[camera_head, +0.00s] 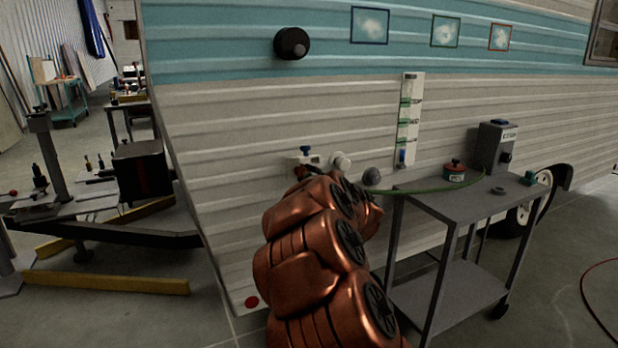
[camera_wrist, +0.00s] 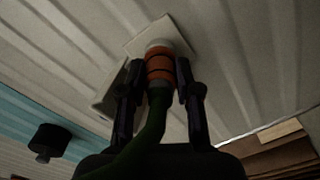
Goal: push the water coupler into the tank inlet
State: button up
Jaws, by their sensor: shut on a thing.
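The water coupler (camera_wrist: 159,68) is an orange ringed fitting on the end of a green hose (camera_wrist: 152,118) in the wrist view. My gripper (camera_wrist: 158,76) is shut on it, with one dark finger on each side. The coupler's front end points at the pale round tank inlet (camera_wrist: 157,44) on a square white plate (camera_wrist: 138,46) on the camper wall. The two line up and look touching; I cannot tell how deep the coupler sits.
In the head view a grey cart (camera_head: 455,203) stands at right, bearing a red-and-green reel-like item (camera_head: 455,171) and a grey box (camera_head: 496,147). The green hose (camera_head: 425,190) runs across it to my arm. A black knob (camera_head: 291,43) sticks out of the wall above.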

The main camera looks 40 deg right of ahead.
jog(key=shift+w, duration=0.1)
jog(key=o, duration=1.2)
jog(key=shift+c, duration=0.2)
jog(key=v, duration=1.2)
